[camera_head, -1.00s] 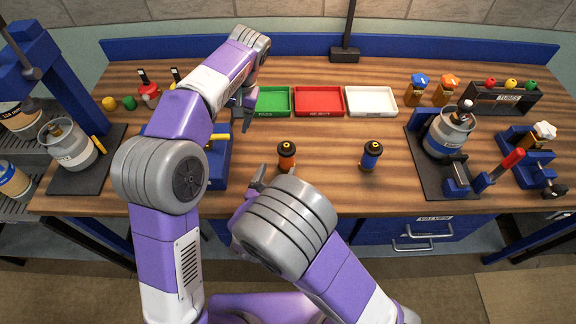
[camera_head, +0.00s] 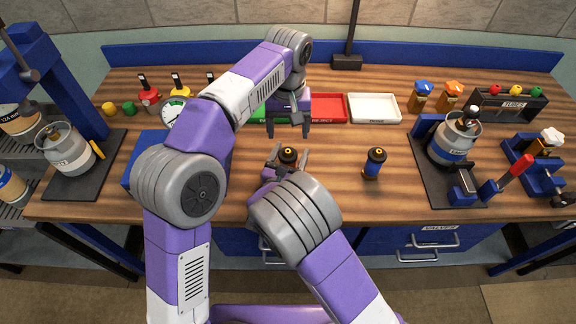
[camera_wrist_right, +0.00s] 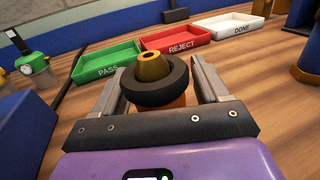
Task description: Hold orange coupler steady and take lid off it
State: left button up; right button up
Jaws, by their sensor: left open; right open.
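The orange coupler wears a black ring-shaped lid (camera_head: 288,155) with a brass middle; its orange body is mostly hidden. In the right wrist view the lid (camera_wrist_right: 155,88) stands between the two fingers, with a sliver of the orange coupler (camera_wrist_right: 179,101) beneath. My right gripper (camera_head: 289,157) is open around the coupler, coming from the front; I cannot tell whether a finger touches it. My left gripper (camera_head: 289,130) is open and empty, pointing down above the table just behind the coupler.
A blue coupler (camera_head: 374,164) stands upright to the right. Green (camera_wrist_right: 108,63), red (camera_head: 329,107) and white (camera_head: 373,108) trays lie behind. A blue block (camera_head: 150,158) is at left. A grey cylinder (camera_head: 455,138) on a dark mat stands at right.

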aim_at(290, 150)
grip_shut()
pick_arm(q)
jog(key=shift+c, duration=0.5)
jog(key=f+m, duration=0.1)
jog(key=f, duration=0.1)
jog(key=f+m, duration=0.2)
jog(key=f, duration=0.1)
jog(key=f+m, duration=0.2)
jog(key=f, duration=0.1)
jog(key=shift+w+d, duration=0.1)
jog(key=shift+d, duration=0.25)
dwell(0.4)
jog(key=c, duration=1)
pick_arm(e)
jog(key=shift+a, duration=0.1)
pick_arm(q)
jog(key=shift+c, duration=0.2)
